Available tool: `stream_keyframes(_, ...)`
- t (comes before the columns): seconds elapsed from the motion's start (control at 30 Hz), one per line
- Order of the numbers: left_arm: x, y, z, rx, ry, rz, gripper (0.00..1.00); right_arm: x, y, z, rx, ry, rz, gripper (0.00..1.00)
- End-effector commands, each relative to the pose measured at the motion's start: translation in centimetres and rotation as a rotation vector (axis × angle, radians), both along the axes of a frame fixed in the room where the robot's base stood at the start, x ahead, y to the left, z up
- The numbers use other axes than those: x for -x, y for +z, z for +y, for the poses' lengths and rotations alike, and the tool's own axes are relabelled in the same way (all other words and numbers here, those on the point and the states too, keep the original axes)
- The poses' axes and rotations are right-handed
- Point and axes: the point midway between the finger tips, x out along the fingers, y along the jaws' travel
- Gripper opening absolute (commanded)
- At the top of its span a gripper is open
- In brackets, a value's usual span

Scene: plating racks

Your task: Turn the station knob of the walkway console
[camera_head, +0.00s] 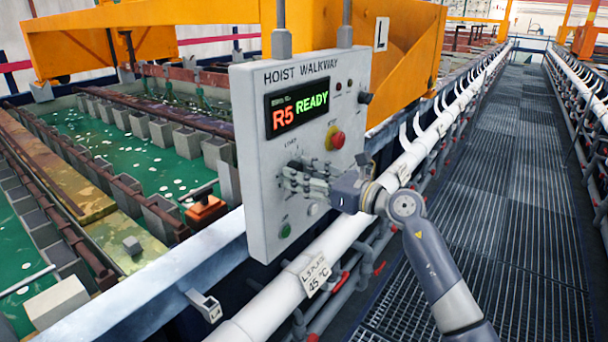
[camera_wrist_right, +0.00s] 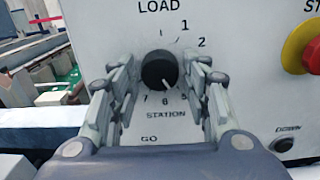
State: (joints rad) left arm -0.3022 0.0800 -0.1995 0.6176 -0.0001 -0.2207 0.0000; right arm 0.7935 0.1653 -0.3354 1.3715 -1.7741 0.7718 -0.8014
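The walkway console (camera_head: 257,193) is a grey box labelled HOIST WALKWAY, with a display (camera_head: 300,108) reading R5 READY. Its black station knob (camera_wrist_right: 160,69) sits in the middle of a numbered dial in the right wrist view, with LOAD above and STATION below. A small pale mark shows at the knob's lower edge, toward the 6. My right gripper (camera_wrist_right: 164,80) is open, with one finger on each side of the knob. Narrow gaps seem to show between fingers and knob; I cannot tell if either touches. In the head view it is at the console's face (camera_head: 300,177). My left gripper is not in view.
A red stop button (camera_head: 337,139) on a yellow collar sits right of the dial. A green button (camera_head: 286,230) is low on the panel. A white pipe (camera_head: 340,236) runs below the console. The grated walkway (camera_head: 500,180) at right is clear. Green tanks (camera_head: 150,160) lie behind.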

Motion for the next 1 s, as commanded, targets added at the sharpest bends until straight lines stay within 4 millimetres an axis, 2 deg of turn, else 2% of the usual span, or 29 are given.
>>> stream_keyframes(0.03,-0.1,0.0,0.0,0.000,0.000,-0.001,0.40,0.0,0.0,0.0,0.000,0.000,0.000,0.24)
stream_keyframes(0.1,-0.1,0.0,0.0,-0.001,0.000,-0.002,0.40,0.0,0.0,0.0,0.000,0.000,0.000,0.09)
stream_keyframes(0.47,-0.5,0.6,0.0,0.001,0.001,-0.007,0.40,0.0,0.1,0.0,-0.022,0.000,0.031,0.09)
stream_keyframes(1.0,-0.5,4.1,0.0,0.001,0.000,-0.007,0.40,0.1,0.2,0.0,-0.218,-0.001,0.307,0.09)
